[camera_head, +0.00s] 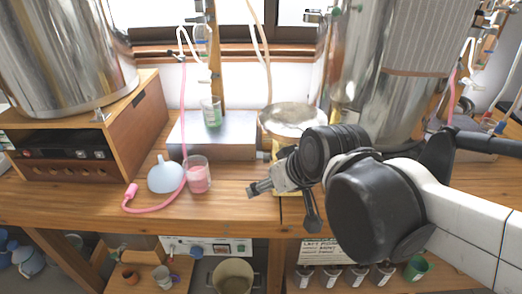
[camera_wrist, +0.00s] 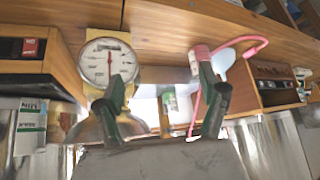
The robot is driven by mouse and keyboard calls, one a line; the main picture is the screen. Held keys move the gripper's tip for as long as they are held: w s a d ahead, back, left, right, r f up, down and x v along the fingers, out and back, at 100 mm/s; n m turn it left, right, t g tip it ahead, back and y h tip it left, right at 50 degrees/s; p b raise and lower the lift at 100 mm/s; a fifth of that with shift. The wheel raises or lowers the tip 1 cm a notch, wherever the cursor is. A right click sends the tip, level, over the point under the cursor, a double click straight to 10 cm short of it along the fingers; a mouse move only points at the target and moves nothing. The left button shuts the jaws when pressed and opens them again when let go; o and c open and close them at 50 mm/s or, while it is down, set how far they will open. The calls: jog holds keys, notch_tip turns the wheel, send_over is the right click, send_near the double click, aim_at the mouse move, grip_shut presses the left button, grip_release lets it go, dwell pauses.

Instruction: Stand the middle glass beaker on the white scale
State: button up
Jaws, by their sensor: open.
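A glass beaker with pink liquid (camera_head: 197,178) stands on the wooden bench, beside a pale blue funnel. A glass beaker with green liquid (camera_head: 211,113) stands behind it on a grey metal box. I cannot tell which beaker is the middle one. The scale (camera_head: 293,116) has a round metal pan that looks bare, right of the box. Its white dial (camera_wrist: 108,62) shows in the inverted wrist view; the arm partly hides the scale in the head view. My gripper (camera_head: 283,206) is open and empty, in front of the scale and right of the pink beaker.
The funnel (camera_head: 165,175) and pink hose (camera_head: 150,207) lie left of the pink beaker. A wooden cabinet (camera_head: 135,125) stands at left under a steel vessel. A large metal tank (camera_head: 385,90) stands behind my arm. Free bench lies between the pink beaker and my gripper.

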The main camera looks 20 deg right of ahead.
jog(key=shift+m+h, duration=0.7)
jog(key=shift+m, duration=0.1)
jog(key=s+d, duration=0.1)
jog(key=s, duration=0.2)
jog(key=s+d, duration=0.1)
jog(key=shift+s+d+r, duration=0.2)
jog(key=shift+s+d, duration=0.05)
jog(key=shift+d, duration=0.05)
jog(key=shift+o, duration=0.8)
jog(key=shift+s+d, duration=0.3)
jog(key=shift+s, duration=0.1)
